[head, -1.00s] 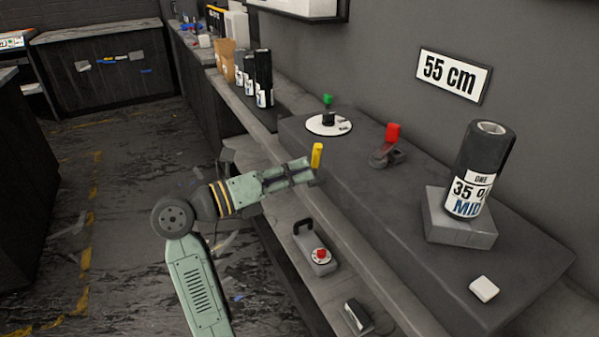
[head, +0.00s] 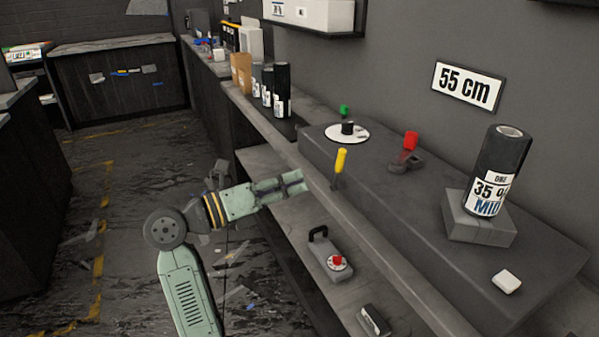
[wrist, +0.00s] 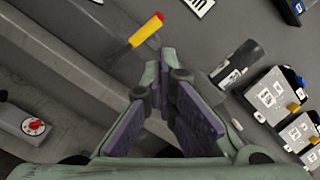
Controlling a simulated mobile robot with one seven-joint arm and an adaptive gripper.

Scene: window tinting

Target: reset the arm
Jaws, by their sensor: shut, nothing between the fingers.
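My gripper (head: 302,182) is shut and empty in the head view, over the lower shelf and just left of the upper ledge. Its two purple-padded fingers (wrist: 165,82) come together in the wrist view. A yellow-handled tool (head: 341,161) stands upright at the ledge, a short gap to the right of my fingertips. Its yellow handle also shows in the wrist view (wrist: 146,30), beyond the fingers and apart from them.
The bench (head: 430,195) along the wall bears a black 35 % roll (head: 500,165) on a grey block, a red-handled tool (head: 410,142) and a white disc (head: 335,135). A box with a red knob (head: 330,258) sits on the lower shelf. Open floor (head: 90,230) lies left.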

